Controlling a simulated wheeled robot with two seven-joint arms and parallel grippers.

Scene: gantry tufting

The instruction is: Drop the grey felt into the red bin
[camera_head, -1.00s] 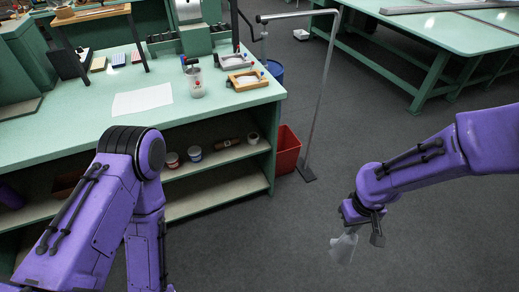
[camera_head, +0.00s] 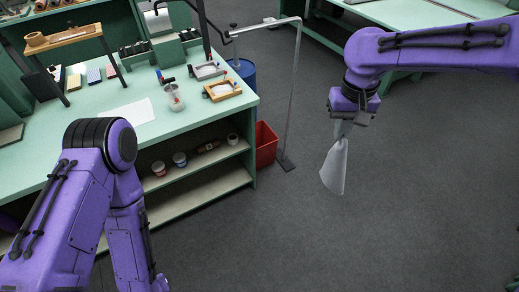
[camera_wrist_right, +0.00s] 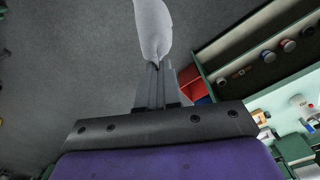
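The grey felt (camera_head: 335,167) hangs as a pale, limp piece below my right gripper (camera_head: 343,125) in the head view. In the right wrist view the felt (camera_wrist_right: 153,28) is pinched between the fingertips of the shut right gripper (camera_wrist_right: 154,70). The felt is in the air over the floor, apart from the bin and to its right. The red bin (camera_head: 265,146) stands on the floor against the end of the green workbench. It shows partly in the right wrist view (camera_wrist_right: 193,83), behind the gripper. My left arm is at the lower left; its gripper is out of the picture.
A blue drum (camera_head: 243,78) is behind the bin. The green workbench (camera_head: 205,119) fills the left. The grey floor (camera_head: 400,210) is open at right.

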